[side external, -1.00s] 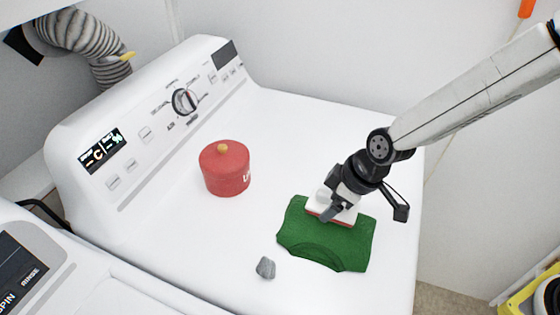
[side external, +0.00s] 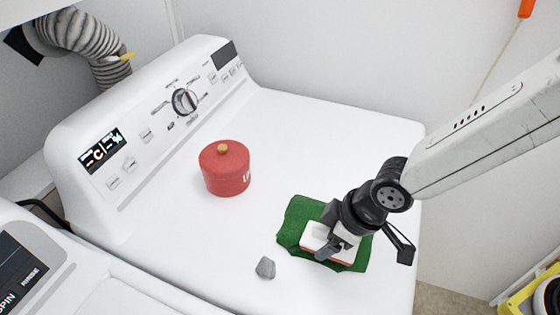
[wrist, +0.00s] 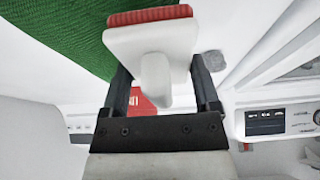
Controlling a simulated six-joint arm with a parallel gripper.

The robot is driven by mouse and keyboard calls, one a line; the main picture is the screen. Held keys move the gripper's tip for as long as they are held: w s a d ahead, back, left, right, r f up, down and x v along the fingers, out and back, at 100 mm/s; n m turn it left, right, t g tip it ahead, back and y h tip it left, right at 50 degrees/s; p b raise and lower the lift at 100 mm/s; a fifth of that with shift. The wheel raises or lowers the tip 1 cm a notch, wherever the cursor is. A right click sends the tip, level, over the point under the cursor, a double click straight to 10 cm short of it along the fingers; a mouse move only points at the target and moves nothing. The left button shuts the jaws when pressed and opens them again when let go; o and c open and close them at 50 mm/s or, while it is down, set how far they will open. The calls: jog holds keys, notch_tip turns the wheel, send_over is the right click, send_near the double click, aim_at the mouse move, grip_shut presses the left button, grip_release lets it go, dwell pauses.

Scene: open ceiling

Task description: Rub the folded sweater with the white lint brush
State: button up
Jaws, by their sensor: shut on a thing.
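The green folded sweater (side external: 296,215) lies flat on top of the white machine. The white lint brush (side external: 314,237), with a red pad on its underside, is over the sweater's near part, and the pad looks to be at the cloth. My gripper (side external: 335,244) is shut on the brush handle from above. In the wrist view the brush (wrist: 150,42) sits with its handle between the two fingers (wrist: 160,88), and the sweater (wrist: 60,35) fills the upper left. The brush and gripper hide part of the sweater in the side view.
A red lidded canister (side external: 225,170) stands left of the sweater, near the control panel (side external: 150,130). A small grey lump (side external: 265,268) lies just off the sweater's near left edge. The machine top (side external: 310,130) behind the sweater is clear.

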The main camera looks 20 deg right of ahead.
notch_tip(320, 180, up, 2)
jog(key=shift+r, duration=3.05)
jog(key=shift+w+d+f, duration=0.1)
jog(key=shift+d, duration=0.05)
